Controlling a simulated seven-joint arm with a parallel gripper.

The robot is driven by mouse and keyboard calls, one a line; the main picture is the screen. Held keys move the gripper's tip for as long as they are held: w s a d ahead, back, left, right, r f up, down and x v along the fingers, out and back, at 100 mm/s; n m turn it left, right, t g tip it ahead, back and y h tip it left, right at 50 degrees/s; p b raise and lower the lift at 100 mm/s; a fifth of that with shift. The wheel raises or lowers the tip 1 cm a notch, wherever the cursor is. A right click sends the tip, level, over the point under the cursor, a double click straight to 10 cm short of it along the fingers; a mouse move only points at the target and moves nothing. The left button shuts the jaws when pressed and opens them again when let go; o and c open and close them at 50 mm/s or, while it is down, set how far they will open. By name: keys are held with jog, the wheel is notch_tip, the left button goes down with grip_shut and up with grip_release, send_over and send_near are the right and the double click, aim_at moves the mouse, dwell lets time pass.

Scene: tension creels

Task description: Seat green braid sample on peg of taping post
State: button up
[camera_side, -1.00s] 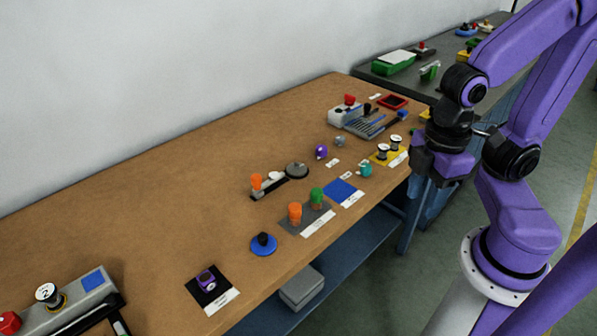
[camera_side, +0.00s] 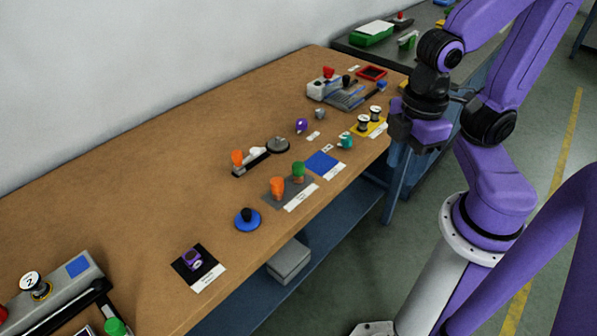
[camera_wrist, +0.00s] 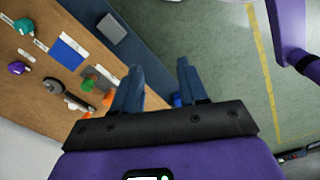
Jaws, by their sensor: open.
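The green braid sample looks to be the green piece (camera_side: 298,170) standing on a grey mat (camera_side: 272,202) beside an orange one (camera_side: 278,187). The green piece also shows in the wrist view (camera_wrist: 88,84), left of my fingers. I cannot tell for sure which fixture is the taping post; a blue round base with a black upright knob (camera_side: 247,217) stands nearby, and a black bar holds another orange piece (camera_side: 237,159). My gripper shows in the wrist view (camera_wrist: 158,78), fingers apart and empty, over the floor beyond the table's front edge.
A blue mat (camera_side: 321,162), a teal piece (camera_side: 345,141) and a yellow holder with spools (camera_side: 363,130) lie to the right. A black mat with a purple piece (camera_side: 192,258) lies at front left. A green-topped item (camera_side: 115,327) shows at bottom left. The table's back left is clear.

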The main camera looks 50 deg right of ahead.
jog(key=o, duration=0.4)
jog(key=n, duration=0.7)
send_over(299, 169)
jog(key=w+d, duration=0.1)
jog(key=f, duration=0.1)
notch_tip(299, 169, down, 11)
jog(key=shift+f, duration=0.2)
jog(key=shift+w+d+f, duration=0.1)
jog(key=shift+f, duration=2.85)
